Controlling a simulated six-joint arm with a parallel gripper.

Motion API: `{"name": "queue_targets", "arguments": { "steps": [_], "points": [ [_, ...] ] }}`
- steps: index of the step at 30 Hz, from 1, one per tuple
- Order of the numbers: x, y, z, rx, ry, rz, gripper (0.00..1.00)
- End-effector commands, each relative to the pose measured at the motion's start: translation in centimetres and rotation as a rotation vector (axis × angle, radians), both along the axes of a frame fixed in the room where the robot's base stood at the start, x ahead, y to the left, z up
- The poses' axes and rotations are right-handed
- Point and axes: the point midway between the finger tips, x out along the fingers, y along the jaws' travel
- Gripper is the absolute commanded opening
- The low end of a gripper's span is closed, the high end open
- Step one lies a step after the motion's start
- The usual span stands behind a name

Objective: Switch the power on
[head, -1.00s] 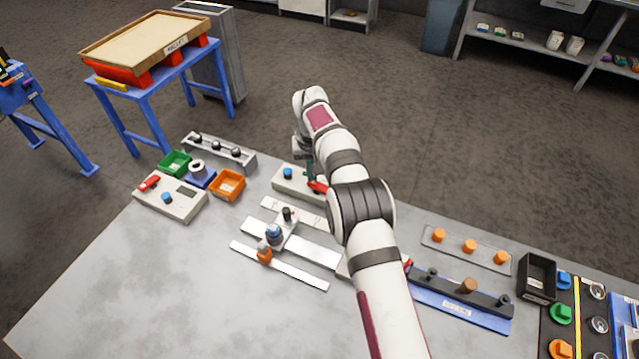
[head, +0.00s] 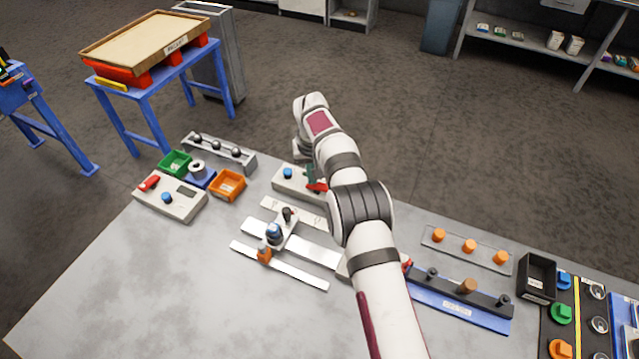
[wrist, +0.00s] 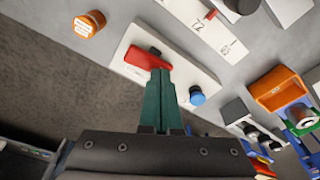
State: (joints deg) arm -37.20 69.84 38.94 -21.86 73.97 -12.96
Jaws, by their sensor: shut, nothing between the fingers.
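A white control box (head: 287,183) with a blue knob (head: 287,173) and a red lever switch (head: 319,187) lies on the table, partly hidden behind my arm. In the wrist view the red switch (wrist: 146,59) sits near one end of the box (wrist: 185,78) and the blue knob (wrist: 197,96) near the other. My gripper (wrist: 161,72) has its green fingers together and empty, with the tips right at the edge of the red switch. I cannot tell if they touch it. In the head view my gripper (head: 311,176) is mostly hidden by my wrist.
A second white box (head: 178,200) with a red switch, a blue knob and a display stands at the left. Beside it are a green bin (head: 175,163) and an orange bin (head: 227,185). Metal strips with a fixture lie in front. The front left table is clear.

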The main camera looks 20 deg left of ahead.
Motion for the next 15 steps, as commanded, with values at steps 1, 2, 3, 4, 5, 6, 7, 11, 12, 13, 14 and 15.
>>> {"name": "queue_targets", "arguments": {
  "steps": [1,2,3,4,5,6,7,11,12,13,14,15],
  "points": [
    [0.0,0.0,0.4,0.001,-0.002,0.0,0.0],
    [0.1,0.0,0.7,0.002,-0.002,0.0,0.0],
    [0.1,0.1,1.2,0.003,-0.003,0.0,0.0],
    [0.1,0.1,1.6,0.002,-0.002,-0.001,0.0],
    [0.1,0.1,1.9,0.002,-0.002,-0.001,0.0],
    [0.1,0.1,2.4,0.003,-0.003,-0.001,0.0],
    [0.1,0.0,2.7,0.002,-0.003,-0.001,0.0],
    [0.1,0.0,4.1,0.002,-0.002,0.0,0.0],
    [0.1,0.1,4.6,0.003,-0.003,0.0,0.0],
    [0.0,0.1,4.9,0.002,-0.002,-0.001,0.0],
    [0.1,0.1,5.3,0.002,-0.003,-0.001,0.0],
    [0.1,0.0,5.7,0.001,-0.003,0.0,0.0]
  ]
}}
